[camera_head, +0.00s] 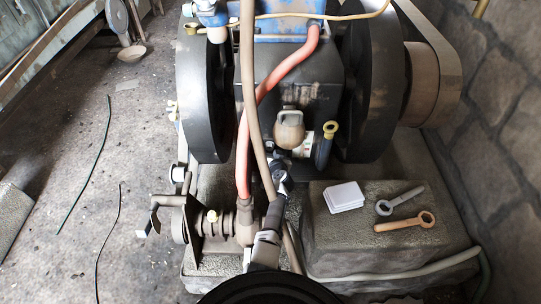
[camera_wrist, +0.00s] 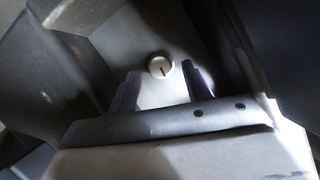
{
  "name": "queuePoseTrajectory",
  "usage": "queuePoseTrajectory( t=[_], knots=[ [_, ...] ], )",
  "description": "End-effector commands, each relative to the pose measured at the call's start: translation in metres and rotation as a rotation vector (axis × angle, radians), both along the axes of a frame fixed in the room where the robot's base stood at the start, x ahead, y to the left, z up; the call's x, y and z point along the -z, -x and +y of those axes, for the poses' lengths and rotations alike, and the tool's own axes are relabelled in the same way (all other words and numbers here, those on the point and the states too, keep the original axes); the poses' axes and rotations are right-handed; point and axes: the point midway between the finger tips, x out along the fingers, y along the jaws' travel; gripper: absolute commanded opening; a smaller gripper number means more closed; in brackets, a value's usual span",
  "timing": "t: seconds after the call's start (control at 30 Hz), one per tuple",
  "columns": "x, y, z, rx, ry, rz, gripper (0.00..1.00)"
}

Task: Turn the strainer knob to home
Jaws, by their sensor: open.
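In the head view my arm reaches up the middle to the engine's front, and I cannot make out the fingertips or the knob there.
Two large dark flywheels (camera_head: 205,95) (camera_head: 375,85) flank the engine. A red hose (camera_head: 283,68) and a tan hose (camera_head: 247,100) run close beside my arm.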

Motion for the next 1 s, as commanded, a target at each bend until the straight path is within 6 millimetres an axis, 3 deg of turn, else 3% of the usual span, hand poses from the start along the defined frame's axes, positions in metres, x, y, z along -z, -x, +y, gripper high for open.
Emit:
queuePoseTrajectory(
  t=[0.2,0.57,0.9,1.0],
  knots=[
    [0.008,-0.018,0.003,0.001,0.001,0.0,0.49],
    [0.008,-0.02,0.004,-0.001,0.001,0.001,0.49],
    [0.008,-0.02,0.004,-0.001,0.001,0.001,0.05],
    [0.008,-0.02,0.004,-0.001,0.011,0.001,0.05]
  ],
)
